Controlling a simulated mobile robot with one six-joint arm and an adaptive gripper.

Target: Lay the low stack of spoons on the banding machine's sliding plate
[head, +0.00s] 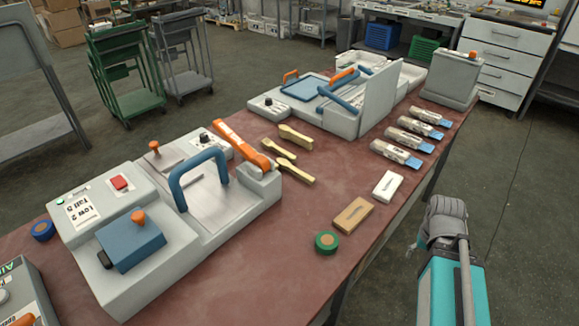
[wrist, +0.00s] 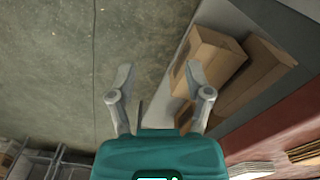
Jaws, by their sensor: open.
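Three pale wooden spoon stacks lie on the red-brown table: a far one (head: 296,137), a middle one (head: 278,150) and a near one (head: 295,172). Their heights are hard to compare from here. The banding machine (head: 245,207) stands to their left, with a bare metal sliding plate (head: 203,200) under a blue arched handle (head: 198,172). A label on it reads "Low 2 Tall 5". My gripper (wrist: 160,82) is open and empty in the wrist view, above the grey floor beside the table, away from the spoons. In the head view my teal arm shows at lower right.
Several blue-ended packs (head: 412,140), a white block (head: 388,186), a tan block (head: 353,215) and a green roll (head: 326,242) line the table's right side. A second machine (head: 345,115) stands behind the spoons. Cardboard boxes (wrist: 212,62) sit beside the gripper in the wrist view.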

